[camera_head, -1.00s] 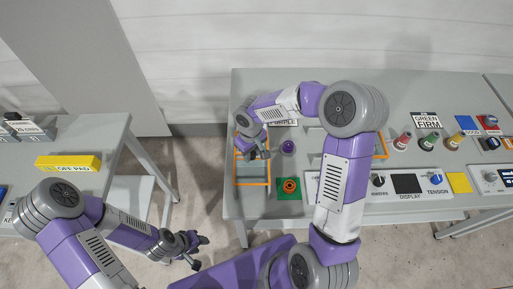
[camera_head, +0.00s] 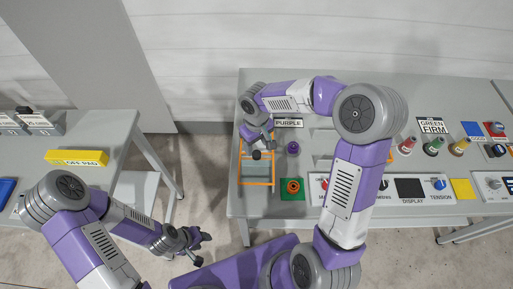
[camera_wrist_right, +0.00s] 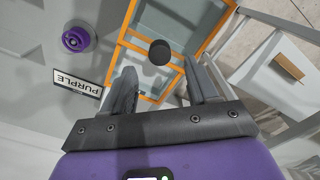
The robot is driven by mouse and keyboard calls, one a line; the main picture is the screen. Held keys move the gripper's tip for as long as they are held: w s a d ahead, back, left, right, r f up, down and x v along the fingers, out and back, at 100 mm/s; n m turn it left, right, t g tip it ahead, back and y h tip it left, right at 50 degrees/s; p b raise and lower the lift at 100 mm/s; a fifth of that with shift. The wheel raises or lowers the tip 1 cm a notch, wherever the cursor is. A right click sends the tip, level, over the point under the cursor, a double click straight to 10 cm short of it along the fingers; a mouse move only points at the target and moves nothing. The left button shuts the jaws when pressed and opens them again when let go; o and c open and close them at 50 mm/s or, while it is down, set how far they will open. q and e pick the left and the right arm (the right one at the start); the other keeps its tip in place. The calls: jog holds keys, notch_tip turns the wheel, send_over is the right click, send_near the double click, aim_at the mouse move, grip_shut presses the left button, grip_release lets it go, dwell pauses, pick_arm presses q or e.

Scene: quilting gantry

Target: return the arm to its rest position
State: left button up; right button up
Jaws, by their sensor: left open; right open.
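My right gripper (camera_head: 259,146) hangs over the orange-framed tray (camera_head: 242,180) at the left end of the main table. In the right wrist view its two fingers (camera_wrist_right: 160,80) are apart with nothing clamped between them. A dark round-topped piece (camera_wrist_right: 160,52) shows just beyond the fingertips, over the orange frame; it also shows in the head view (camera_head: 257,155). I cannot tell whether a finger touches it. My left gripper (camera_head: 193,243) is open and empty, low in the gap between the two tables.
A purple knob-like piece (camera_head: 293,148) stands beside the tray, below a PURPLE label (camera_head: 289,123). A green pad (camera_head: 292,194) lies in front. Coloured spools (camera_head: 433,145) and a control panel (camera_head: 411,188) are to the right. A yellow OFF PAD block (camera_head: 77,157) lies on the left table.

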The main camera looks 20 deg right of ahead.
pick_arm(q)
jog(key=shift+r, duration=0.2)
pick_arm(e)
jog(key=shift+r, duration=1.05)
